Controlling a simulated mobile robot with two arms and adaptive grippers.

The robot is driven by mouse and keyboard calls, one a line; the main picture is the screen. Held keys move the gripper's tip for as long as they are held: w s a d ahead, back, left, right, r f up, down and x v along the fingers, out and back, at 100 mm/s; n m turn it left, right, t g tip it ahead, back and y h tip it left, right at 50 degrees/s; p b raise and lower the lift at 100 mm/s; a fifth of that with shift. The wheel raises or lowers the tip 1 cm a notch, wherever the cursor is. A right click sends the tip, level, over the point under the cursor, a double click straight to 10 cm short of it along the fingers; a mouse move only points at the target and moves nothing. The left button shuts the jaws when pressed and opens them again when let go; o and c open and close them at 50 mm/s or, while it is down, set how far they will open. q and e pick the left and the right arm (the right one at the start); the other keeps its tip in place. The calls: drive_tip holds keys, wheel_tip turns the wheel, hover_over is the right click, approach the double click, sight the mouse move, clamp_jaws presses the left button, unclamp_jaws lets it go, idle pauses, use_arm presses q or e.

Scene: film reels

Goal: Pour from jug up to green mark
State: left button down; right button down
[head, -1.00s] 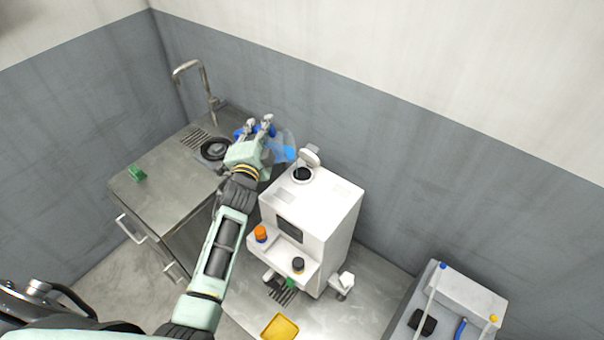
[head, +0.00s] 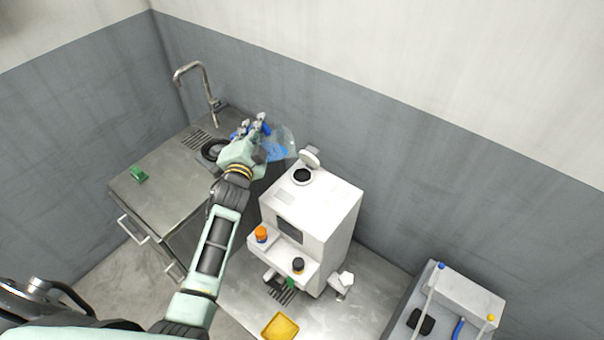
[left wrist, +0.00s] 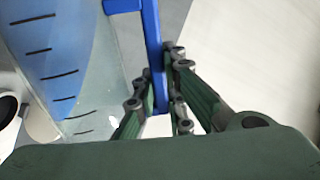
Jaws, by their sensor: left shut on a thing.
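A clear jug (head: 284,140) with blue liquid and a blue handle is held up beside the white machine, left of its top opening. My left gripper (head: 252,127) is shut on the jug's blue handle. In the left wrist view the gripper (left wrist: 160,95) closes around the blue handle, and the jug (left wrist: 70,70) shows dark graduation lines and blue liquid on the left. The white machine (head: 330,210) has a round dark opening (head: 302,176) on top with its lid (head: 310,157) raised. No green mark can be made out. My right gripper is not in view.
A steel counter with a sink (head: 150,190) and tap (head: 200,80) stands at left, with a green block (head: 138,174) on it. A yellow tray (head: 280,326) lies in front of the machine. A grey unit (head: 460,300) stands at right.

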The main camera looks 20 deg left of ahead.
use_arm(q)
drive_tip(key=shift+a+r+n+p, duration=0.4)
drive_tip(key=shift+a+n, duration=0.2)
drive_tip(key=shift+n, duration=0.2)
drive_tip(key=shift+r, duration=0.15)
